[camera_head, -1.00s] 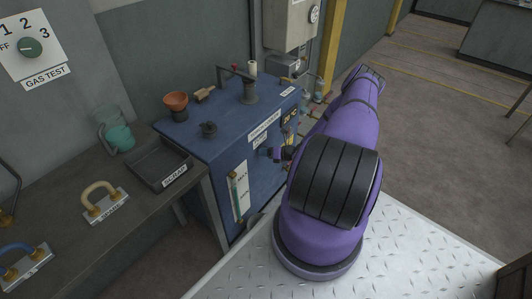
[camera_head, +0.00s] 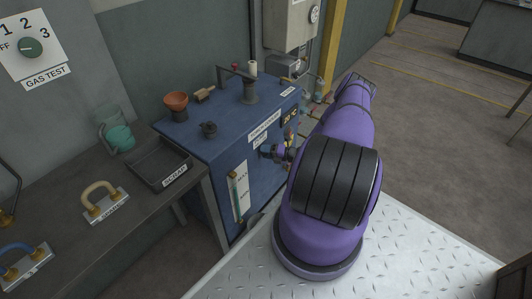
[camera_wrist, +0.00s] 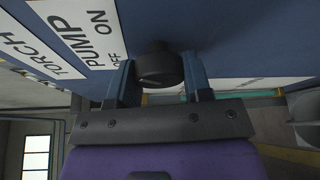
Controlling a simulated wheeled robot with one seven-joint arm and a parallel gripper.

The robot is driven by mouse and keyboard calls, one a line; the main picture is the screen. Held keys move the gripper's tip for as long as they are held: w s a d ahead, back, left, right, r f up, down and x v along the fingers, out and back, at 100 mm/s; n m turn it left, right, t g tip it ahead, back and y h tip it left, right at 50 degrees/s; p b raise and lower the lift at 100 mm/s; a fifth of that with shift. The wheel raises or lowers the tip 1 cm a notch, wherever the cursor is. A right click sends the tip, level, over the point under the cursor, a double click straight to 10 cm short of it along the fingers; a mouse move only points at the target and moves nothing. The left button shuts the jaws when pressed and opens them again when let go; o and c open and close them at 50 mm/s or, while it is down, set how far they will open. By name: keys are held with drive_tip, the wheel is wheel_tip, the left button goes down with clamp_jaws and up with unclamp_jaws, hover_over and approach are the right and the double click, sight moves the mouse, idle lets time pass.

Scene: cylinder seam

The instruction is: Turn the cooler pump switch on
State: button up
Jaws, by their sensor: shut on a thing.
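The pump switch is a dark round knob (camera_wrist: 158,68) on the blue front of the cooler cabinet (camera_head: 215,160). Beside it in the wrist view is a white label (camera_wrist: 82,35) reading PUMP, with OFF and ON. OFF is the word nearer the knob. My gripper (camera_wrist: 160,80) is shut on the knob, one blue finger on each side. Which way the knob points cannot be made out.
A bench (camera_head: 75,240) at left holds a scrap tray (camera_head: 160,183). A grey box (camera_head: 290,24) hangs behind. Open floor (camera_head: 450,150) lies at right.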

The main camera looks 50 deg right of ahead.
idle(0.4)
drive_tip(key=o, duration=0.9)
drive_tip(key=shift+d, duration=0.1)
drive_tip(key=v, duration=1)
drive_tip(key=shift+s+d, duration=0.1)
drive_tip(key=shift+s, duration=0.25)
